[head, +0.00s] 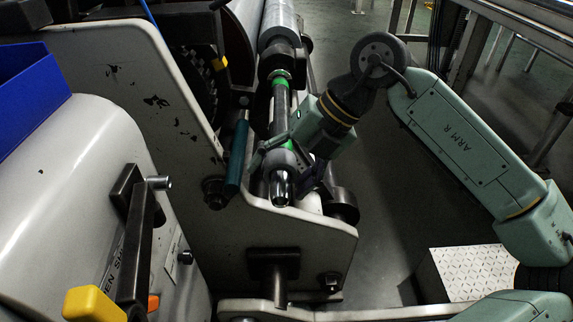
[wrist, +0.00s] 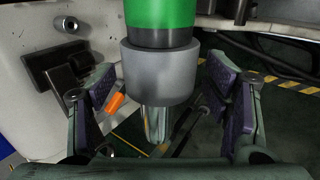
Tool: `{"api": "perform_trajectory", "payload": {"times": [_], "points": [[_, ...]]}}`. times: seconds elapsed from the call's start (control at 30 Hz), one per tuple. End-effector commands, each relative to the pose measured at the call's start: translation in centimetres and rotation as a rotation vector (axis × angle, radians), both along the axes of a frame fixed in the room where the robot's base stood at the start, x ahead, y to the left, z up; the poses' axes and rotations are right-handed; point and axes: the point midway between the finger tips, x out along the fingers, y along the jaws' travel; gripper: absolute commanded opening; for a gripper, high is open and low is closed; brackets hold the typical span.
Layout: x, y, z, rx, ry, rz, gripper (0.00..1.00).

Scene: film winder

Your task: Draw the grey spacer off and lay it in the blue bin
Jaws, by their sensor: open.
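The grey spacer (wrist: 160,72) is a smooth ring on the shaft. A dark band and a green sleeve (wrist: 160,12) sit directly behind it on the same shaft. The shaft's bright metal tip (wrist: 157,122) sticks out past the spacer. In the head view, the spacer (head: 281,160) is partly covered by my fingers. My gripper (wrist: 160,88) is open, with one purple-padded finger on each side of the spacer and a visible gap to both. In the head view, my gripper (head: 284,168) straddles the shaft end. The blue bin (head: 32,95) is at the far left, with only part showing.
A pale machine side plate (head: 110,75) stands left of the shaft. A teal cylindrical handle (head: 236,157) is close to my left-hand finger. A white rounded housing with a black crank (head: 135,235) and yellow knob (head: 94,304) lies between the shaft and bin.

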Motion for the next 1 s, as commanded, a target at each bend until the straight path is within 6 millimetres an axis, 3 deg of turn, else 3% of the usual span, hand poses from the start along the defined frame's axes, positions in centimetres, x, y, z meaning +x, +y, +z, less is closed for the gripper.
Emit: {"api": "perform_trajectory", "payload": {"times": [0.13,0.9,0.93,1.0], "points": [[0.00,0.00,0.00,0.000,0.000,0.000,0.69],[0.00,-0.01,0.03,0.000,-0.001,0.001,0.18],[0.00,-0.01,0.03,0.000,-0.001,0.001,0.44],[0.00,-0.01,0.03,0.000,-0.001,0.001,0.39]]}}
